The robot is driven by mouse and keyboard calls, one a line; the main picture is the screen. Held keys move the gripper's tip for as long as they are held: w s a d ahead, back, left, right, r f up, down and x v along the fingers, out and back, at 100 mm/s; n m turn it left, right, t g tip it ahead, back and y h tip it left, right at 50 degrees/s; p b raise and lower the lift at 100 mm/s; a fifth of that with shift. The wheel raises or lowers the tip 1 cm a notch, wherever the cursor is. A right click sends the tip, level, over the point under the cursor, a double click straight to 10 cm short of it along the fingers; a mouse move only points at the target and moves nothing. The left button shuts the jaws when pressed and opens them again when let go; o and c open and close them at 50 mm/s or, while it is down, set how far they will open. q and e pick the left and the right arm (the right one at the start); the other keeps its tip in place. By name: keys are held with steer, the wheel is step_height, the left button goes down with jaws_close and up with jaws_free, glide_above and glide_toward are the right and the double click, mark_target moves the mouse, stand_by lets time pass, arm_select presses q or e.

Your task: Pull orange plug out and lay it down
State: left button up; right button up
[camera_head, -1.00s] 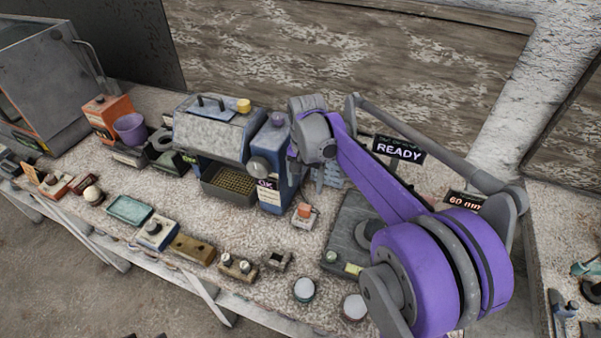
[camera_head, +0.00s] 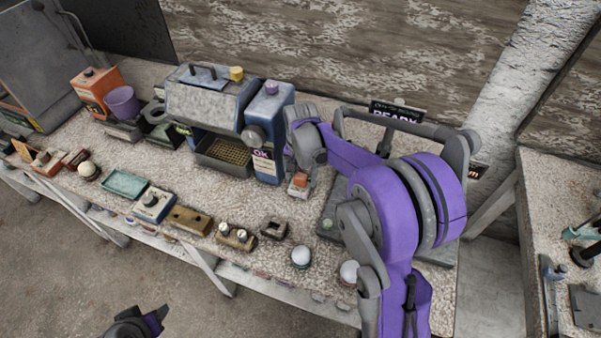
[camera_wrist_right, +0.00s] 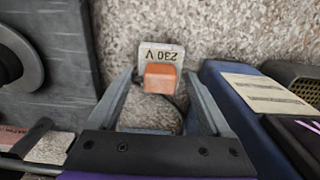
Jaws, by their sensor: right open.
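The orange plug (camera_head: 300,179) sits in a small pale socket block on the table, right of the blue machine. In the right wrist view the plug (camera_wrist_right: 160,78) stands against the socket block (camera_wrist_right: 161,50), which is marked 230 V, and a dark cable shows beside it. My right gripper (camera_wrist_right: 159,88) is open, with one finger on each side of the plug and visible gaps between. In the head view its fingers are mostly hidden by my wrist. Part of my left arm's end (camera_head: 138,322) shows at the bottom edge; its fingers are unclear.
The blue machine (camera_head: 268,130) stands close beside the plug. A grey plate device (camera_wrist_right: 45,60) lies on its other side. Two white-topped round buttons (camera_head: 301,257) and several small boxes line the front edge. Bare tabletop (camera_head: 250,195) lies in front of the machine.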

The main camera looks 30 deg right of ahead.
mark_target(300, 176)
jaws_close()
steer(key=c, duration=0.8)
jaws_free()
jaws_close()
arm_select(q)
steer(key=shift+r, duration=0.1)
arm_select(e)
steer(key=shift+r, duration=0.15)
arm_select(q)
steer(key=shift+w+r+p, duration=0.4)
steer(key=shift+r+p, duration=0.1)
steer(key=shift+r, duration=0.2)
steer(key=shift+w+r+p, duration=0.35)
steer(key=shift+r+p, duration=0.15)
steer(key=shift+r, duration=0.2)
arm_select(e)
steer(key=shift+r, duration=2.4)
